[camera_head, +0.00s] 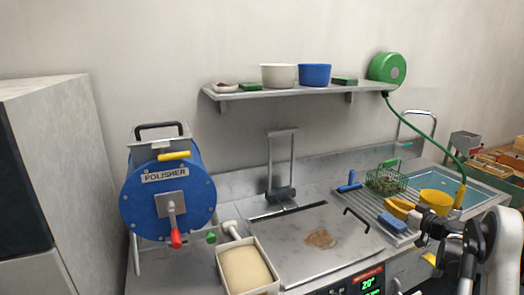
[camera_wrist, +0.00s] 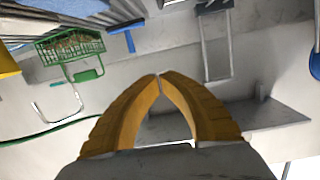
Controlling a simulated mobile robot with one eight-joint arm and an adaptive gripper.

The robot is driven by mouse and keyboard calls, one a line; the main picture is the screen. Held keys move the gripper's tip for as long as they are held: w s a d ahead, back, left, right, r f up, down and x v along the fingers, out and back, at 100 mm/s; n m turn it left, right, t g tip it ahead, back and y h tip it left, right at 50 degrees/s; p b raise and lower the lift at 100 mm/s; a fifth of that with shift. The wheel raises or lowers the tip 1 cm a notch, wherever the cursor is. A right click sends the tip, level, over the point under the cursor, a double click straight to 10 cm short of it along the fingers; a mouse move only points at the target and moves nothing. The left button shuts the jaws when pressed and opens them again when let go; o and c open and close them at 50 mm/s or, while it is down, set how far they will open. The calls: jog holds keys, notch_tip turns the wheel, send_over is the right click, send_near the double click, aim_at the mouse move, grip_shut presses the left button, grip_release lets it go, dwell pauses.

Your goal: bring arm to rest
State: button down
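My arm reaches in from the lower right in the head view. My gripper (camera_head: 392,204) has yellow fingers and hangs in front of the draining surface, left of a yellow bowl (camera_head: 436,202). In the wrist view my gripper (camera_wrist: 159,76) shows its two curved fingers with their tips together. An open gap lies between the fingers behind the tips, and nothing is held there. The wrist view looks tilted, with the wall and shelf beyond the fingertips.
A green wire basket (camera_head: 386,180), blue-handled tool (camera_head: 349,182) and blue sponge (camera_head: 392,222) lie near my gripper. A green hose (camera_head: 440,135) hangs behind. A wall shelf (camera_head: 290,98) is above. The blue polisher (camera_head: 140,205) and a tan-filled box (camera_head: 277,288) stand left.

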jog(key=s+a+r+m+t+h, duration=0.2)
jog(key=a+r+h, duration=0.2)
jog(key=r, duration=0.9)
jog(key=s+a+r+m+t+h, duration=0.15)
jog(key=a+r+h, duration=0.3)
jog(key=r, duration=0.85)
jog(key=s+a+m+g+h, duration=0.2)
jog(key=s+a+m+g, duration=0.3)
jog(key=s, duration=0.6)
jog(key=s+a+f+n+g+y, duration=0.2)
jog(key=s+a+f, duration=0.4)
jog(key=s, duration=0.3)
jog(key=s+a+f+n+g+y, duration=0.1)
jog(key=s+a+f+g+y, duration=0.1)
jog(key=s+a+f, duration=0.5)
jog(key=s+a+f+n+g+y, duration=0.2)
jog(key=s+a+f, duration=0.5)
jog(key=s, duration=0.6)
jog(key=shift+a+n+g, duration=0.35)
jog(key=shift+a+g, duration=0.2)
jog(key=shift+g, duration=0.1)
